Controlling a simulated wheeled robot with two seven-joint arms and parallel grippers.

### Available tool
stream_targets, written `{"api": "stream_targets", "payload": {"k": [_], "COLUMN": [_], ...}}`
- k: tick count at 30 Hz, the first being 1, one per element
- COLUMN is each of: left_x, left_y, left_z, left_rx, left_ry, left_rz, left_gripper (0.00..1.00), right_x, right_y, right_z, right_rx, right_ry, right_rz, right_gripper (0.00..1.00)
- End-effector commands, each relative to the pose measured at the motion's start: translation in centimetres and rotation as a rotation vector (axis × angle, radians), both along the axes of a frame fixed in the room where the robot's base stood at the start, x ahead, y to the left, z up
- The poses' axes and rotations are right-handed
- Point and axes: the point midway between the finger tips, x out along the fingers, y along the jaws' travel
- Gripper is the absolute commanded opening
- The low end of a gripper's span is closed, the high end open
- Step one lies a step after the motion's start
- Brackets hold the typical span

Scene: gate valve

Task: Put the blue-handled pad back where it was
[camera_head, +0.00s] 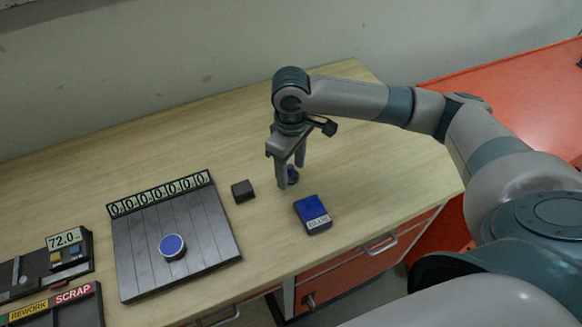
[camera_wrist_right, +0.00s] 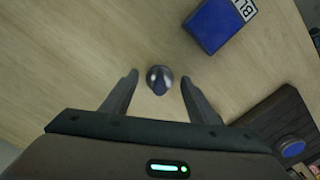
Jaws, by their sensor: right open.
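My right gripper (camera_head: 290,176) points down over the table, its two fingers apart. A small round knob, dark blue and shiny (camera_head: 293,173), stands on the table between or just below the fingers. In the right wrist view the knob (camera_wrist_right: 159,80) shows midway between the open fingertips (camera_wrist_right: 159,78), with a gap on each side; I cannot tell how far below the tips it is. What lies under the knob is hidden. A blue block with a white label reading BLUE (camera_head: 312,213) lies in front of the gripper; it also shows in the right wrist view (camera_wrist_right: 213,27). My left gripper is out of view.
A dark block (camera_head: 243,190) sits left of the gripper. A dark slatted board (camera_head: 135,270) carries a blue-topped disc (camera_head: 171,245) and a number strip (camera_head: 160,194). Trays marked REWORK and SCRAP (camera_head: 55,303) and a 72.0 display (camera_head: 64,238) are farther left. The table's back is clear.

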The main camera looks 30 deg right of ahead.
Motion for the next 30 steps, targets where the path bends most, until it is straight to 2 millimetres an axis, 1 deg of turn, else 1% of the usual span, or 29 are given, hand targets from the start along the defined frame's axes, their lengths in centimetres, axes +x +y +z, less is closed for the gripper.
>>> {"api": "stream_targets", "payload": {"k": [5, 8, 11, 17, 24, 27, 30], "left_x": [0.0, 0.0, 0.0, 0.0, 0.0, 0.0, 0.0], "left_y": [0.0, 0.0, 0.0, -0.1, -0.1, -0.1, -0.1], "left_z": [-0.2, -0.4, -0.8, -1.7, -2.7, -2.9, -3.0], "left_rx": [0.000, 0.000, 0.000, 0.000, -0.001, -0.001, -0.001], "left_ry": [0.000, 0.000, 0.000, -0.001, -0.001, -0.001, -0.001], "left_rz": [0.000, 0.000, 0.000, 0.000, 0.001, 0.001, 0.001], "left_gripper": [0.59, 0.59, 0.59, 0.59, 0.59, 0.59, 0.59], "right_x": [0.0, 0.1, 0.1, 0.1, 0.2, 0.1, 0.1], "right_y": [0.0, 0.0, 0.0, 0.0, 0.1, 0.0, 0.0], "right_z": [0.3, 0.9, 2.0, 5.2, 9.5, 10.8, 11.7], "right_rx": [0.000, 0.001, 0.002, 0.002, 0.002, 0.001, 0.001], "right_ry": [-0.001, -0.002, -0.003, -0.005, -0.005, -0.003, -0.002], "right_rz": [0.000, 0.000, 0.001, 0.002, 0.000, -0.001, -0.001], "right_gripper": [0.54, 0.54, 0.54, 0.54, 0.54, 0.54, 0.54]}}
